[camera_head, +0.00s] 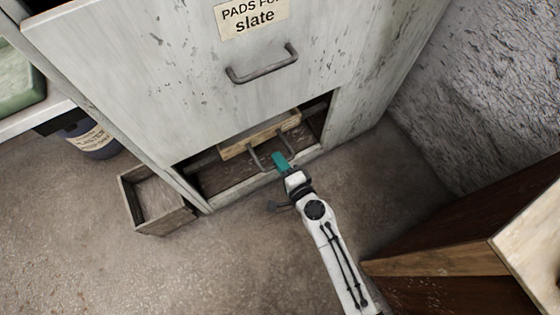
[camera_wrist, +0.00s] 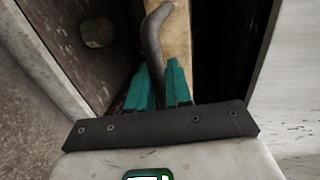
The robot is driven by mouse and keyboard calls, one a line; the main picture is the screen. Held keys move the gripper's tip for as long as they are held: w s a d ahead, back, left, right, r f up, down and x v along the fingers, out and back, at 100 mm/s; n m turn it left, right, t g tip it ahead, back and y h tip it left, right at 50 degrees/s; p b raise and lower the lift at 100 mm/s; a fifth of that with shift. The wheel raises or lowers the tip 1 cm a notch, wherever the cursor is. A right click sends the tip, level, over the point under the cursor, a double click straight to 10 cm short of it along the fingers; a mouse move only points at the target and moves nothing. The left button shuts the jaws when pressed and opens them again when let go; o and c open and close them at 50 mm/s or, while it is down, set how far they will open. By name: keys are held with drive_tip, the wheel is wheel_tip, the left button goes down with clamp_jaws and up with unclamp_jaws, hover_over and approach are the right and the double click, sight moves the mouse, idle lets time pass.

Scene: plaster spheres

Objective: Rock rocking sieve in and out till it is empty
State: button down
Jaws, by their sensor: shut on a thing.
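The rocking sieve (camera_head: 262,134) shows as a wooden frame inside the low opening of a grey cabinet. Its dark bent handle (camera_head: 254,158) sticks out toward me. My gripper (camera_head: 280,160) has teal fingers and is shut on this handle at the front of the opening. In the wrist view the handle (camera_wrist: 154,38) runs down between the two fingertips (camera_wrist: 159,75), with the pale wood of the sieve (camera_wrist: 177,35) behind it. The inside of the sieve is mostly hidden, so I cannot tell what it holds.
A drawer (camera_head: 190,70) marked "PADS FOR slate" is above the opening. An open wooden box (camera_head: 178,220) stands on the floor at the left, by a labelled container (camera_head: 92,140). A round peg (camera_wrist: 97,32) shows inside the opening. Wooden furniture (camera_head: 440,262) is at the lower right.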

sight(264, 137)
drive_tip(key=b+x, duration=0.1)
drive_tip(key=x, duration=0.3)
drive_tip(key=r+b+x, duration=0.1)
drive_tip(key=x, duration=0.3)
drive_tip(key=r+b+x, duration=0.1)
drive_tip(key=x, duration=0.2)
drive_tip(key=shift+w+a+f, duration=0.1)
drive_tip(key=shift+w+a, duration=0.25)
drive_tip(key=shift+w, duration=0.15)
drive_tip(key=shift+w+a, duration=0.35)
drive_tip(key=shift+w, duration=0.2)
drive_tip(key=c, duration=1.2)
unclamp_jaws()
drive_tip(key=shift+a, duration=0.1)
drive_tip(key=p+v, duration=0.2)
drive_tip(key=v, duration=0.3)
drive_tip(key=p+v, duration=0.2)
drive_tip(key=v, duration=0.4)
drive_tip(key=shift+w+r, duration=0.1)
drive_tip(key=shift+r, duration=0.1)
